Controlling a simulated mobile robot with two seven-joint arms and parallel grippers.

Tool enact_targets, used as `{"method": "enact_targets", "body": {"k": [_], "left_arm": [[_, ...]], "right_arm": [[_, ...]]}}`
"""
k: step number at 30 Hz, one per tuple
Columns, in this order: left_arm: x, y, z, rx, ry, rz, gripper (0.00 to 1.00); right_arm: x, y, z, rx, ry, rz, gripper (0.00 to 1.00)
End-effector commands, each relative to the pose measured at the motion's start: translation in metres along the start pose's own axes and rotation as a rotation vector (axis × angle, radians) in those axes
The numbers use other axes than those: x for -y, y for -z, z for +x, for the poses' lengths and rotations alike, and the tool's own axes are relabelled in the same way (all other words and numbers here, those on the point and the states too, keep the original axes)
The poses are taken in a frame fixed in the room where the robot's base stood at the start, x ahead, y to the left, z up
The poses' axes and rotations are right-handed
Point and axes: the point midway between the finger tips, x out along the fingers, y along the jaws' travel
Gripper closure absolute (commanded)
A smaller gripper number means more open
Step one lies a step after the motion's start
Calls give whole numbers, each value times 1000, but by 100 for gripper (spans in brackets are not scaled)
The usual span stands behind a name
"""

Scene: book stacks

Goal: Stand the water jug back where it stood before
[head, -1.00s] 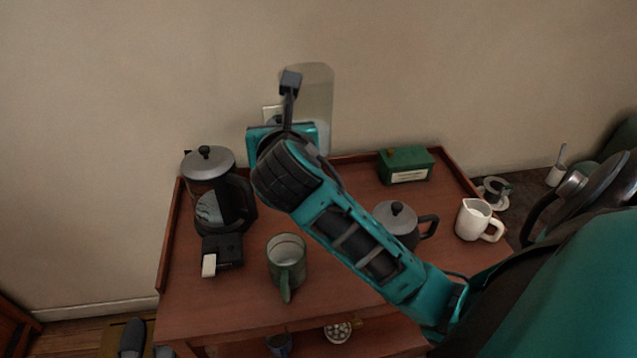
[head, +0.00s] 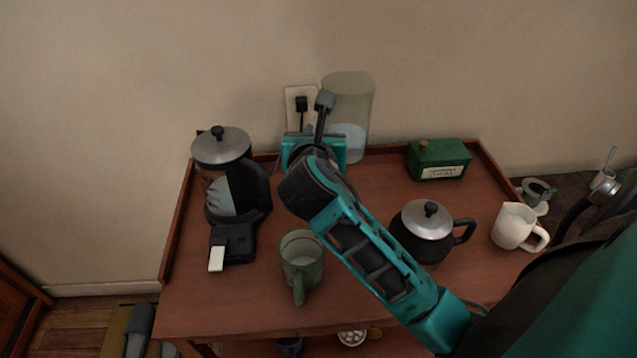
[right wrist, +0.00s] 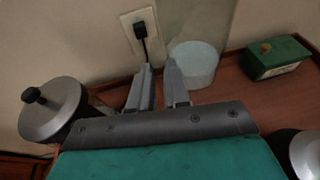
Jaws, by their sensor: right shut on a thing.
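The water jug (head: 352,95) is a tall clear vessel with pale water low in it. It is upright near the tabletop's back edge, right of the wall socket. It also shows in the right wrist view (right wrist: 198,65), just beyond the right-hand finger. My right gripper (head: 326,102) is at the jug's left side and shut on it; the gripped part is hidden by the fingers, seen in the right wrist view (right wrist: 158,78). I cannot tell whether the jug's base touches the wooden tabletop (head: 375,190). My left gripper is not in view.
A coffee press (head: 220,150) stands left and a green box (head: 438,160) right of the jug. A green mug (head: 301,262), a dark teapot (head: 425,225) and a white pitcher (head: 513,226) stand nearer. A plug (head: 302,104) sits in the wall socket. A raised rim edges the table.

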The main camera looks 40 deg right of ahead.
Motion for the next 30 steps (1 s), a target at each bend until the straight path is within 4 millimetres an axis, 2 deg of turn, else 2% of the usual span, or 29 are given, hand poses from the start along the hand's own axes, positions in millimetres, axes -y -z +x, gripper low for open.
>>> {"method": "enact_targets", "body": {"k": [1, 6, 14, 21, 30], "left_arm": [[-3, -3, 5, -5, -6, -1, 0], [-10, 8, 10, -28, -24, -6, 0], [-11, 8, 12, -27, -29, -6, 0], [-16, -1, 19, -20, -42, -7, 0], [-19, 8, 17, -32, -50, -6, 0]], "right_arm": [[0, 15, 5, 4, 1, -3, 100], [0, 44, 14, 6, 0, -1, 100], [0, 58, 19, 7, 0, 0, 100], [0, 91, 29, 7, -1, -2, 100], [-1, 93, 30, 8, -1, 0, 100]]}}
